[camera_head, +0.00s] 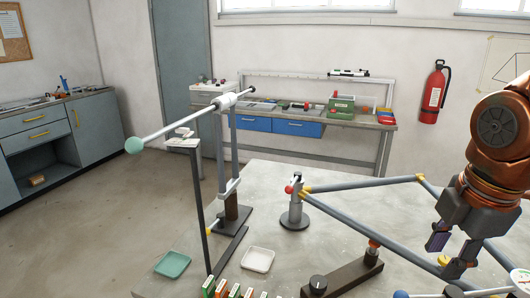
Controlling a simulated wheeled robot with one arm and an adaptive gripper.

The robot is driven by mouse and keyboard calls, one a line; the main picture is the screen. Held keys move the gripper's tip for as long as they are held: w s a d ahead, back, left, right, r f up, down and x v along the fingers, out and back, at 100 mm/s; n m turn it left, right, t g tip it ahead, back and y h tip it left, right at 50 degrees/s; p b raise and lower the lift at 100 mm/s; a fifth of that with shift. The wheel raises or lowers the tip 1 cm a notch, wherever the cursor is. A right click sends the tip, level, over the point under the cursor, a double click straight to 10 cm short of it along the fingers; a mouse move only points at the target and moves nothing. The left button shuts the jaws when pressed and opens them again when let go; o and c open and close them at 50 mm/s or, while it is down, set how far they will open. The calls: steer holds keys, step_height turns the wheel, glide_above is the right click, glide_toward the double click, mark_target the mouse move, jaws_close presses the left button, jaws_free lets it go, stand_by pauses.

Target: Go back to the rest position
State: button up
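My gripper (448,254) hangs from the copper-coloured arm at the right edge, pointing down. Its two fingers stand apart, and one shows a purple pad. I see nothing held between them. The fingers overlap the grey bar frame (365,185) in the picture, near yellow fittings at its lower right. I cannot tell whether they touch it. The frame has yellow corner joints, and its left corner is at a round-based grey post (294,212) with a red knob. The rest position itself is not marked in view.
A tall stand (233,190) carries a long slanted rod with a green ball (133,146). A workbench (300,118) stands behind.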

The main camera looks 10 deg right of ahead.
steer(key=s+a+f+m+g+p, duration=0.1)
steer(key=s+a+f+m+g, duration=0.1)
steer(key=a+f+m, duration=0.5)
steer(key=s+a+f+m+g+p, duration=0.1)
steer(key=s+a+f+m, duration=0.2)
steer(key=a+f+m, duration=0.4)
step_height(320, 180, down, 5)
steer(key=shift+s+a+r+m+g, duration=0.1)
steer(key=shift+s+a+m+g, duration=0.25)
steer(key=shift+m, duration=0.65)
